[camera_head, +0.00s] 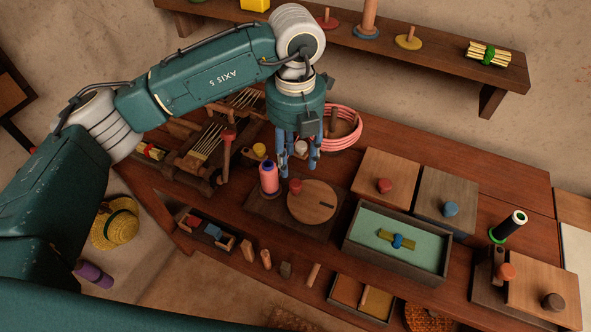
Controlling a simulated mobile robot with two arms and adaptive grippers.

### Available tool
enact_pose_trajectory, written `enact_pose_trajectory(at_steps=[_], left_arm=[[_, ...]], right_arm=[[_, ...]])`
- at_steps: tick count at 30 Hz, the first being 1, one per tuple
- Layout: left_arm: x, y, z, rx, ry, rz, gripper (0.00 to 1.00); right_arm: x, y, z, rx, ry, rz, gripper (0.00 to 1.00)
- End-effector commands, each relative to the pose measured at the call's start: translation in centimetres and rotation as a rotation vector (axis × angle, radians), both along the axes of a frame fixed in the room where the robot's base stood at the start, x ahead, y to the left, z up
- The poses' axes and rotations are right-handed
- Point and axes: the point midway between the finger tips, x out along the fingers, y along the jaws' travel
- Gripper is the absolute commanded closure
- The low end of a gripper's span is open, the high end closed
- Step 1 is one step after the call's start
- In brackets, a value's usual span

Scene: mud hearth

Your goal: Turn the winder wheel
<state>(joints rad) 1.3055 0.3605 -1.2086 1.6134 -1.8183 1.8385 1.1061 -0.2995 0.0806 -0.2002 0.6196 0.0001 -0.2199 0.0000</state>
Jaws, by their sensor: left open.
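The winder wheel, a round pale wooden disc (316,204), lies flat on a dark board on the table. A red knob (295,186) stands near its upper left edge. A pink spool (268,177) stands upright at its left, on the same board. My left gripper (299,172) points down with its blue-grey fingers open and looks empty. Its fingertips appear just above and behind the knob in the picture; I cannot tell the exact height gap. My right gripper does not show.
A green-lined tray (347,250) and lidded boxes with red and blue knobs (385,186) stand at the right. A pink coil (343,128) lies behind the gripper. A wooden frame with threads (208,140) stands at the left. A dark spool (509,225) stands far right.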

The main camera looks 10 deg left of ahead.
Motion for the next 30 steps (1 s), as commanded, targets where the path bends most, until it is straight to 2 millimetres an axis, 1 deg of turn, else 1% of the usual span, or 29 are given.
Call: enact_pose_trajectory(at_steps=[1, 3, 6, 9, 30], left_arm=[[0.1, 0.0, 1.0, -0.001, -0.003, 0.0, 0.57], [0.1, 0.0, 2.0, -0.001, -0.003, 0.0, 0.57], [0.0, 0.0, 3.0, -0.001, -0.001, 0.0, 0.57], [0.0, 0.0, 3.5, -0.001, -0.001, 0.0, 0.57], [0.0, 0.0, 3.6, -0.001, 0.0, 0.0, 0.57]], right_arm=[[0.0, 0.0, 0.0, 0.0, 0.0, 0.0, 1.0], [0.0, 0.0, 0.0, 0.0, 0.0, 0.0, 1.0], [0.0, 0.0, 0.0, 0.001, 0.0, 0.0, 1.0], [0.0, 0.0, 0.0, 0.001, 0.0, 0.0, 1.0], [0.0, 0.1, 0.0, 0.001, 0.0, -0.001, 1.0]])
